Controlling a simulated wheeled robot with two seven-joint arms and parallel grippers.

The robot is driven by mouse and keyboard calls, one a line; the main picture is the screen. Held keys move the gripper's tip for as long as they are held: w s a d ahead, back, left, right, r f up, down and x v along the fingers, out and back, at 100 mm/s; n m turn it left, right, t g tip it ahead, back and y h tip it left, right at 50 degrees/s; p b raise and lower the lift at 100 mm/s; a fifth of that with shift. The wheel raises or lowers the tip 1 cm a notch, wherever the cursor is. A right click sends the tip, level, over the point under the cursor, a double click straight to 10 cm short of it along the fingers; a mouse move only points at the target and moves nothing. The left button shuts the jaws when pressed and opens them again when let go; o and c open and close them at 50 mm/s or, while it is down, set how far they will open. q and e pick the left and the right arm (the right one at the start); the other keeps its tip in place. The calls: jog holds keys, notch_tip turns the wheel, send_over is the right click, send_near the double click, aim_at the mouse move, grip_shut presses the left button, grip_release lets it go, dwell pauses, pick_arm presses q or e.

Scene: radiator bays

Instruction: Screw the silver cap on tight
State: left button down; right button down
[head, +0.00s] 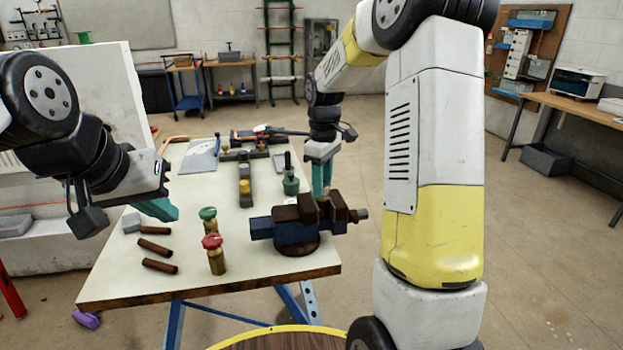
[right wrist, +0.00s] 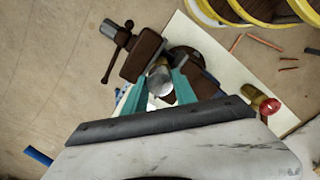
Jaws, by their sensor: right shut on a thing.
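The silver cap (right wrist: 160,80) is round and shiny in the right wrist view, between the two teal fingers of my right gripper (right wrist: 158,86). My right gripper (head: 322,180) points down over the jaws of the dark vise (head: 292,228) in the head view and is shut on the cap. The vise also shows in the right wrist view (right wrist: 142,55). What is under the cap is mostly hidden by the fingers and jaws. My left gripper (head: 158,208) hangs over the left side of the bench, apart from everything; its finger gap cannot be made out.
On the workbench (head: 190,270) stand a red-topped brass valve (head: 215,255) and a green-topped one (head: 208,220), left of the vise. Tools crowd the back. The front left corner is clear.

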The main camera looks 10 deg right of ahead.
jog(key=m, duration=1)
jog(key=shift+m, duration=0.3)
jog(key=c, duration=1.2)
grip_release()
jog(key=shift+o, duration=0.2)
